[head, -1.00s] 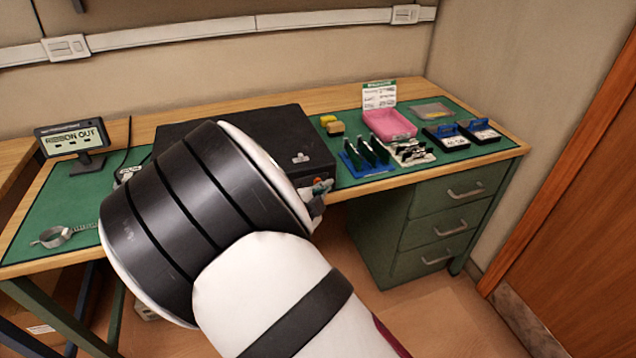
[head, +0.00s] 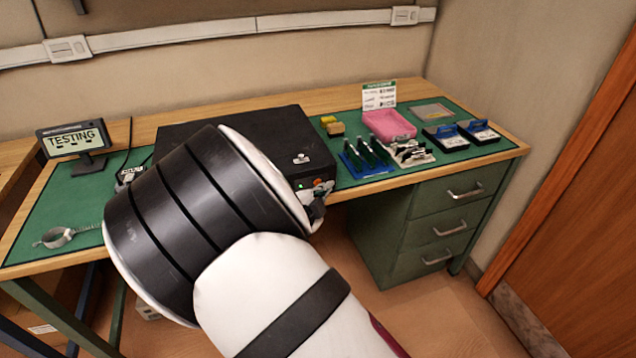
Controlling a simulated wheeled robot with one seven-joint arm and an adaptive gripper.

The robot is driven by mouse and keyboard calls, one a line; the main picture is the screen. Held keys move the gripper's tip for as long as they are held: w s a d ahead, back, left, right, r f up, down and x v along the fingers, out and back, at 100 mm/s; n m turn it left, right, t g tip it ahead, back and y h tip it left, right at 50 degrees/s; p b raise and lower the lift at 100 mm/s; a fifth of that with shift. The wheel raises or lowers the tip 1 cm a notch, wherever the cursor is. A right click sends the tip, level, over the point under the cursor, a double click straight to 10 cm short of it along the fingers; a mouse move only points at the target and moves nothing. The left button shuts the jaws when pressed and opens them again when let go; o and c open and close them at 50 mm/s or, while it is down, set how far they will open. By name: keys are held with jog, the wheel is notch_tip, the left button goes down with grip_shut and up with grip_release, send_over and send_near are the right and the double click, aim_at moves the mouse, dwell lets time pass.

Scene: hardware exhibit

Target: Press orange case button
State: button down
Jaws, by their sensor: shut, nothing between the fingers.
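The black case (head: 262,133) sits on the green bench mat, partly hidden behind my arm. A small orange button (head: 318,183) shows on the lower right of its front face, with a small green light (head: 300,186) to its left. My gripper (head: 319,203) shows only in part beyond my wrist, shut and empty, just below and very close to the button. I cannot tell whether the fingertips touch the case. The small display (head: 76,139) at the left reads "TESTING".
Right of the case are a blue rack of dark tools (head: 366,157), a pink tray (head: 389,124), yellow blocks (head: 334,126) and two blue-and-black boxes (head: 446,137). A metal clamp ring (head: 58,237) lies at the left. A drawer cabinet (head: 446,215) stands under the bench's right side.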

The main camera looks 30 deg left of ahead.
jog(key=shift+s+d, duration=0.3)
jog(key=shift+s+d+p, duration=1.5)
jog(key=shift+s+d, duration=0.15)
jog(key=shift+d, duration=0.25)
